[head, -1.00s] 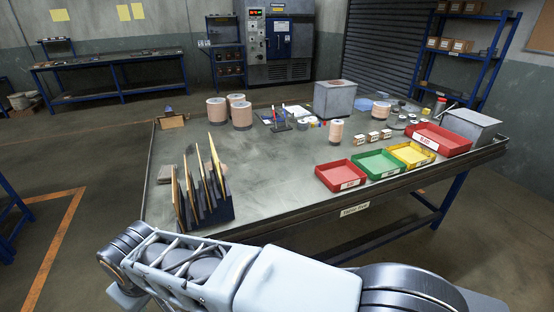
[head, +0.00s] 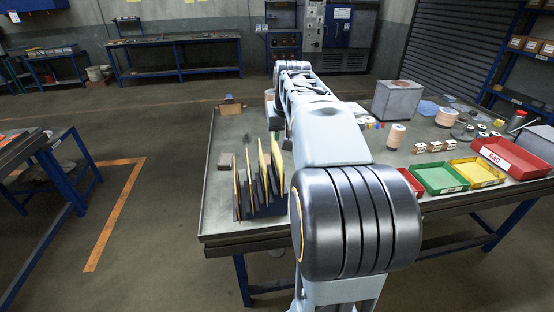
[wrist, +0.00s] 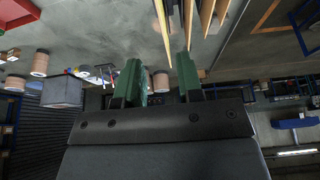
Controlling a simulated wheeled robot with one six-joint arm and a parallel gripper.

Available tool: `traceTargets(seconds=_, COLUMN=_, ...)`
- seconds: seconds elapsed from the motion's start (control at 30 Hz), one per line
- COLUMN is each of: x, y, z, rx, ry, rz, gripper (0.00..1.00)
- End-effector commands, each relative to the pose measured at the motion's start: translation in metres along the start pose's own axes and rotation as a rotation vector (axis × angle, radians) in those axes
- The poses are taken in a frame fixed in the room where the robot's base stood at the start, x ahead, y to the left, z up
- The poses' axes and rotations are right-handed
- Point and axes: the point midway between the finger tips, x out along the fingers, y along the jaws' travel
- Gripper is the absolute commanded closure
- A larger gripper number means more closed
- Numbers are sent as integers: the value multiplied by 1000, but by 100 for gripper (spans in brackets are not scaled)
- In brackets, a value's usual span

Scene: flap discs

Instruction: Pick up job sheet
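Several tan, thin upright sheets or folders stand in a dark slotted rack (head: 262,208) on the left part of the table; I cannot tell which one is the job sheet. Their edges also show at the top of the wrist view, where one tan sheet (wrist: 207,22) stands beyond the fingers. My gripper (wrist: 160,82) has two green fingers, spread apart with a gap between them. No held thing shows between them.
The grey table (head: 222,226) has red, green and yellow trays (head: 438,178) at the right. A grey box (head: 397,100), a coil-like roll (head: 395,137) and small boxes stand further back. Bare tabletop lies around the rack.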

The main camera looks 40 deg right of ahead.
Motion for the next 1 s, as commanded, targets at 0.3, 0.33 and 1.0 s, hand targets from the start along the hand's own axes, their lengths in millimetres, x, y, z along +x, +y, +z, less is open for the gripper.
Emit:
traceTargets(seconds=0.3, x=54, y=3, z=-2, rx=5, ry=-3, rz=2, gripper=66)
traceTargets(seconds=0.33, x=58, y=3, z=-3, rx=5, ry=-2, rz=2, gripper=66)
traceTargets(seconds=1.0, x=121, y=-1, z=-5, rx=4, ry=-1, rz=2, gripper=66)
